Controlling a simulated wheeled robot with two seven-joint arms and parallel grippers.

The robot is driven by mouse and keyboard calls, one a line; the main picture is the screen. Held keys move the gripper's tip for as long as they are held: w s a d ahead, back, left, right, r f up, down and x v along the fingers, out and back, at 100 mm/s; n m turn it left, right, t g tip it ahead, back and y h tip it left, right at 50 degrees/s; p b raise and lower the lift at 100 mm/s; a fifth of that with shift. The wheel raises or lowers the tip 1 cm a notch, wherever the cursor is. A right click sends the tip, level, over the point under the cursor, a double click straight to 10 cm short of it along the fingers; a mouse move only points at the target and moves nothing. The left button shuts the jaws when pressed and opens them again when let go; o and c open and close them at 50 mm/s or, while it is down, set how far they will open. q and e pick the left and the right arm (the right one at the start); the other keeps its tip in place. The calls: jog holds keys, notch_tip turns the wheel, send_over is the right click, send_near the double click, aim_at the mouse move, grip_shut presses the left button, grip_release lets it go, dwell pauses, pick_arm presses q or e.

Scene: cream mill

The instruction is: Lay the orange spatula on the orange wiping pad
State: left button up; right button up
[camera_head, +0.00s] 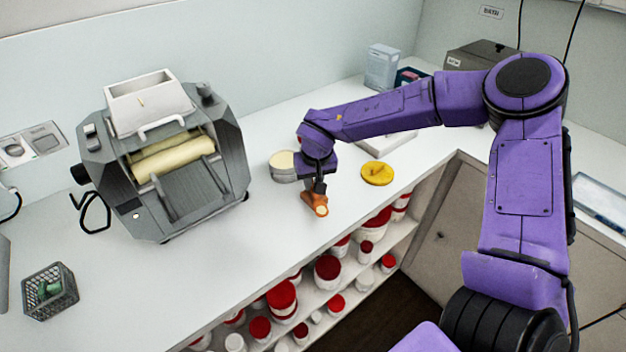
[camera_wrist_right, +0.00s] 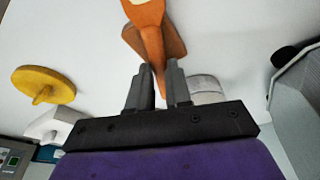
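My right gripper (camera_head: 319,188) points down over the white counter near its front edge. In the right wrist view its two dark fingers (camera_wrist_right: 160,68) close on the narrow handle of the orange spatula (camera_wrist_right: 150,38). The spatula's broad end has a pale face, also visible in the head view (camera_head: 321,210). A darker orange-brown piece, which looks like the wiping pad (camera_wrist_right: 175,44), shows directly behind the spatula. In the head view the pad is small and partly covered; I cannot tell whether the spatula touches it. My left gripper is out of view.
A grey roller mill (camera_head: 172,185) stands left. A round tin (camera_head: 283,168) and a yellow knobbed disc (camera_head: 377,175) are close to the right gripper. A mesh basket (camera_head: 50,292) sits far left. Red-lidded tubs (camera_head: 327,270) fill shelves below.

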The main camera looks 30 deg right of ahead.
jog(key=o, duration=0.4)
jog(key=v, duration=1.2)
jog(key=shift+s+a, duration=0.1)
